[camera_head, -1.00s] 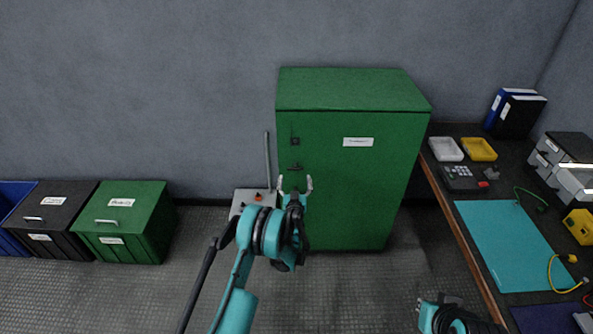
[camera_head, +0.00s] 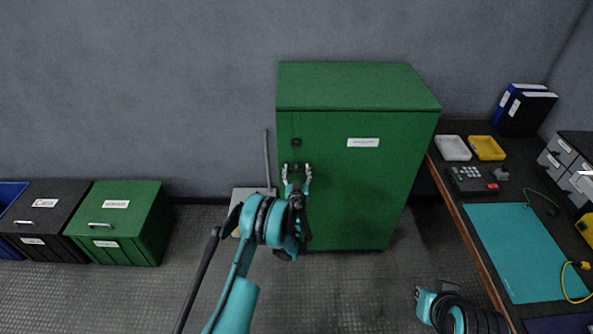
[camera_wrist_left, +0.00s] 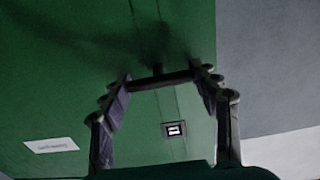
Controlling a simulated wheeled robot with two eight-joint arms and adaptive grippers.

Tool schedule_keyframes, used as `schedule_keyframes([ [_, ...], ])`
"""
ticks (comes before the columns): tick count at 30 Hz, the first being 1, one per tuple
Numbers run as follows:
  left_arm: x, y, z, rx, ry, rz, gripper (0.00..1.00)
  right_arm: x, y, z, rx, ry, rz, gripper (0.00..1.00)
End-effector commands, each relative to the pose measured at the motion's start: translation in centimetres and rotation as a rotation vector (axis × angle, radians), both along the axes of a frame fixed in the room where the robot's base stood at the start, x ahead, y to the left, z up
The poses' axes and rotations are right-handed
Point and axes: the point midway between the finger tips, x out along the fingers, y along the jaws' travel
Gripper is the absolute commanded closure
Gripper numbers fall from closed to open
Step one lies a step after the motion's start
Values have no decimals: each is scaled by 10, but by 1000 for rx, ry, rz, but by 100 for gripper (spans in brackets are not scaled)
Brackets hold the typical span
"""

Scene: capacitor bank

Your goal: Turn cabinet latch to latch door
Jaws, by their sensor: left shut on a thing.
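The green cabinet (camera_head: 350,200) stands against the back wall, and its front door (camera_head: 350,175) looks closed and flush. The cabinet latch (camera_wrist_left: 160,80) is a dark bar, which lies roughly level, slightly tilted, between my left fingers in the left wrist view. My left gripper (camera_head: 297,172) is at the latch, near the door's left edge, and shut on it. It also shows in the left wrist view (camera_wrist_left: 162,88). My right gripper (camera_head: 420,294) is low at the right, away from the cabinet; its jaws are too small to read.
A small square fitting (camera_head: 296,142) sits above the latch. A white label (camera_head: 363,142) is on the door. A workbench (camera_head: 460,215) with trays and a teal mat stands at the right. Green (camera_head: 120,210) and black bins (camera_head: 50,215) stand at the left.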

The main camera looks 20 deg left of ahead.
Motion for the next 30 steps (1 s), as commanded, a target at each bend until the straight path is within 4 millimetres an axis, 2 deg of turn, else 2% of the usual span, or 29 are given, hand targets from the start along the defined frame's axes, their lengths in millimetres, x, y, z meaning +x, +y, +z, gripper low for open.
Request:
schedule_keyframes([
  [8, 0, 0, 0, -20, -6, -1, 68, 0, 0, 0, 0, 0, 0, 100],
  [14, 0, 1, 0, -101, -29, -1, 68, 0, 0, 0, 0, 0, 0, 100],
  [30, 0, 3, 0, -560, -161, 0, 68, 0, 0, 0, 0, 0, 0, 100],
])
